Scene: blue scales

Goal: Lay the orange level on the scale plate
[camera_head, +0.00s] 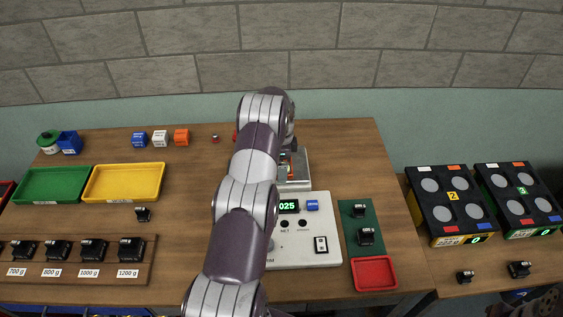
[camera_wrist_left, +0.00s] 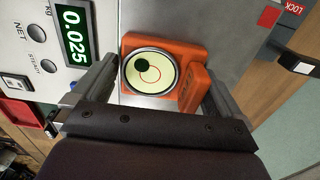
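The orange level (camera_wrist_left: 190,92) with a round pale bubble dial (camera_wrist_left: 150,72) lies on the grey metal scale plate (camera_wrist_left: 145,15) in the left wrist view. My left gripper (camera_wrist_left: 160,80) is around it, one finger on each side. A strip of plate shows between the left-hand finger and the level, so the gripper looks open. The scale display (camera_wrist_left: 74,32) reads 0.025. In the head view my left arm hides most of the level and part of the scale (camera_head: 305,255); the plate (camera_head: 299,186) shows beside the arm. My right gripper is not in view.
Green (camera_head: 52,184) and yellow (camera_head: 124,182) trays and a row of black weights (camera_head: 90,250) are left of the arm. A green mat (camera_head: 351,224) with black weights and a red tray (camera_head: 375,273) are right of the scale. Two black scales (camera_head: 450,205) stand farther right.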

